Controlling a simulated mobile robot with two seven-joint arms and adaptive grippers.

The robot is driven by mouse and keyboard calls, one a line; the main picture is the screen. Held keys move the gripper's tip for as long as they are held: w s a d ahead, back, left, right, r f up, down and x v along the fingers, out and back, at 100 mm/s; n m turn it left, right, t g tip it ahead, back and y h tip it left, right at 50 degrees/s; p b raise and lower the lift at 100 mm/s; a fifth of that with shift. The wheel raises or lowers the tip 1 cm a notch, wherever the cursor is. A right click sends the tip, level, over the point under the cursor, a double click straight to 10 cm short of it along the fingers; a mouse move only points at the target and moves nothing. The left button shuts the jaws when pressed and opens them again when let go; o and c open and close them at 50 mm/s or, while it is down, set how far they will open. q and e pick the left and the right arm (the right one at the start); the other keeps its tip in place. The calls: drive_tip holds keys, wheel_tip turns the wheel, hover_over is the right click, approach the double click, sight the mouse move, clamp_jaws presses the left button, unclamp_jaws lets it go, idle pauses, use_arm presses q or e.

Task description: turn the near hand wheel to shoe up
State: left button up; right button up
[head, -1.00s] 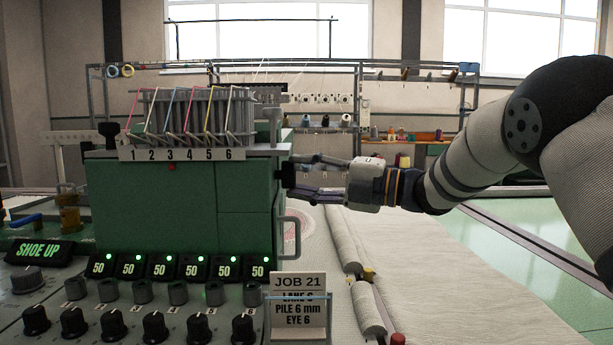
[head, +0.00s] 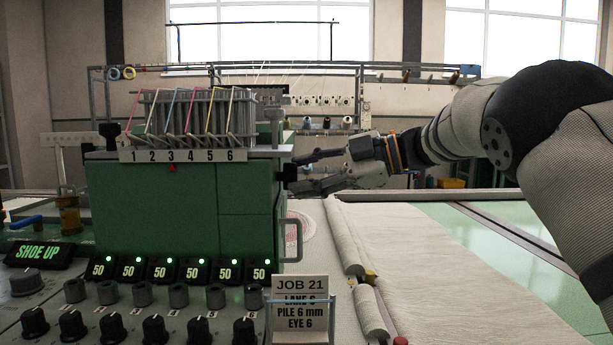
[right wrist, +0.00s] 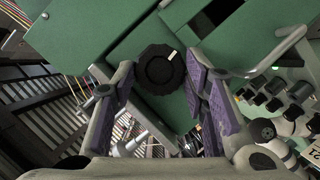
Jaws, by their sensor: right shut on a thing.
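The near hand wheel (right wrist: 158,72) is a round black knob with a white mark at its upper right, on the green machine head's side in the right wrist view. In the head view only its dark edge (head: 289,173) shows at the housing's right side. My right gripper (head: 296,172) reaches in from the right and is shut on the wheel, its purple-padded fingers on either side of it in the wrist view (right wrist: 165,82). The green display (head: 38,250) at the left reads SHOE UP. My left gripper is not in view.
The green machine head (head: 160,205) has a side handle (head: 293,240) just below my right gripper. A control panel with knobs (head: 154,328) and a JOB 21 card (head: 299,300) stand in front. Pale cloth (head: 430,250) covers the bed at the right.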

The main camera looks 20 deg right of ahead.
drive_tip(key=shift+m+g, duration=0.3)
drive_tip(key=shift+m, duration=0.3)
drive_tip(key=shift+r, duration=0.1)
drive_tip(key=o, duration=1.1)
drive_tip(key=shift+o, duration=0.2)
drive_tip(key=v, duration=1.2)
drive_tip(key=shift+w+r, duration=0.1)
